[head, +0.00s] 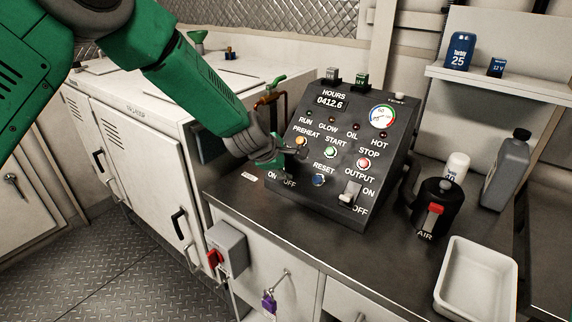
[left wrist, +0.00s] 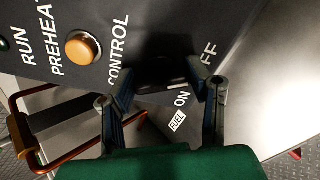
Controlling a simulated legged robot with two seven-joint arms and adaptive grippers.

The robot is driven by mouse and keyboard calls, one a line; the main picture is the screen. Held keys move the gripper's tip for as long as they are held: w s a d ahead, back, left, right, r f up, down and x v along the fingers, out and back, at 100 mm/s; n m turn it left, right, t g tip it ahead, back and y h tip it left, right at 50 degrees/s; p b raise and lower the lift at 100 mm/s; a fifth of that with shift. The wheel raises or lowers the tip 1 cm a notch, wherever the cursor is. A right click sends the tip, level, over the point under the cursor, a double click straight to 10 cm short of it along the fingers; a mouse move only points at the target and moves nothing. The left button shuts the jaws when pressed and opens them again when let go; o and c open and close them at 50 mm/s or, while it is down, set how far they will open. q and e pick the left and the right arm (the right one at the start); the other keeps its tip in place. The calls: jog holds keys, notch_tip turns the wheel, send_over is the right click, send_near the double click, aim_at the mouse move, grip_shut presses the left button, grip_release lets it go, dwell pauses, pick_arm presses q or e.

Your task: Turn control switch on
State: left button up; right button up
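The black control panel (head: 335,150) stands on the dark counter. Its control switch is mostly hidden behind my left gripper (head: 290,156) in the head view, with ON and OFF lettering just below. In the left wrist view my left gripper (left wrist: 162,84) has its two fingers apart, one on each side of a dark shape (left wrist: 163,70) between the CONTROL and OFF labels. That shape seems to be the control switch, but its position and any contact with the fingers cannot be told. My right gripper is out of view.
The orange preheat button (left wrist: 83,48) is close to the left finger. The white output switch (head: 350,193) is at the panel's lower right. A black AIR canister (head: 438,205) and a white tray (head: 476,280) stand to the right. A copper pipe (head: 268,98) is behind the gripper.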

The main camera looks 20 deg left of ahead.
pick_arm(q)
jog(key=shift+a+f, duration=0.1)
jog(key=shift+a, duration=0.1)
jog(key=shift+c, duration=1.2)
jog(key=shift+m, duration=0.4)
jog(key=m, duration=0.3)
jog(key=shift+s+m+p, duration=0.1)
jog(key=shift+m+p, duration=0.25)
jog(key=shift+m, duration=0.05)
jog(key=m, duration=0.4)
jog(key=shift+t, duration=0.3)
jog(key=shift+m, duration=1.5)
jog(key=shift+w+a+r, duration=0.1)
jog(key=shift+w+r, duration=0.1)
